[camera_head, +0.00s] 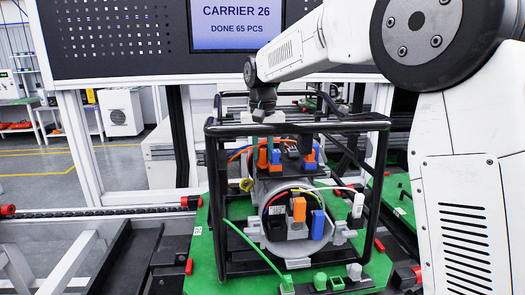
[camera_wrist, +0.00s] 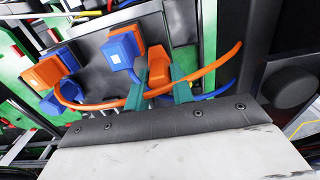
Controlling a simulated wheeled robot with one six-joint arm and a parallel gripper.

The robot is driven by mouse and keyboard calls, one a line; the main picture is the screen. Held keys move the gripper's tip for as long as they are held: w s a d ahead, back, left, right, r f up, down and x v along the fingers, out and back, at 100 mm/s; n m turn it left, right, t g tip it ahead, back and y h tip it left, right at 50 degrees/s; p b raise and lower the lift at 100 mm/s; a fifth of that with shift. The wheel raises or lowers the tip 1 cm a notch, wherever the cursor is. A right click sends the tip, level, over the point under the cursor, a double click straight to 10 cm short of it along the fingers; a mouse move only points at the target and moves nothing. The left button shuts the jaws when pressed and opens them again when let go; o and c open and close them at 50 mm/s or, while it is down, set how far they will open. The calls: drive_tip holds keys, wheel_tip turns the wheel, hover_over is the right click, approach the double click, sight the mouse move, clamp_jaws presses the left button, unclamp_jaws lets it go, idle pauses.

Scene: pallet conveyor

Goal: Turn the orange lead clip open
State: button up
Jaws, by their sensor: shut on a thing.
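My gripper (camera_head: 262,147) reaches down from above onto the top terminal block of the machine inside the black frame. In the wrist view its two teal fingers (camera_wrist: 159,88) are shut on an orange lead clip (camera_wrist: 158,66), one finger on each side. The same orange clip (camera_head: 262,160) shows small in the head view, under the fingers. An orange lead (camera_wrist: 228,60) curves by the fingers, and a blue lead (camera_wrist: 215,93) runs beneath it. The clip's exact turn angle is hard to tell.
Beside the held clip are blue clips (camera_wrist: 120,49) and another orange clip (camera_wrist: 46,73). Black frame bars (camera_head: 216,200) surround the machine (camera_head: 270,186). Lower down are an orange clip (camera_head: 299,210) and a blue clip (camera_head: 318,225). A green pallet (camera_head: 205,268) lies beneath.

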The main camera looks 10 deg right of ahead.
sight(263, 148)
drive_tip(key=o, duration=0.7)
drive_tip(key=shift+r, duration=0.1)
drive_tip(key=shift+r, duration=0.1)
wheel_tip(263, 148, up, 8)
drive_tip(key=shift+f, duration=0.2)
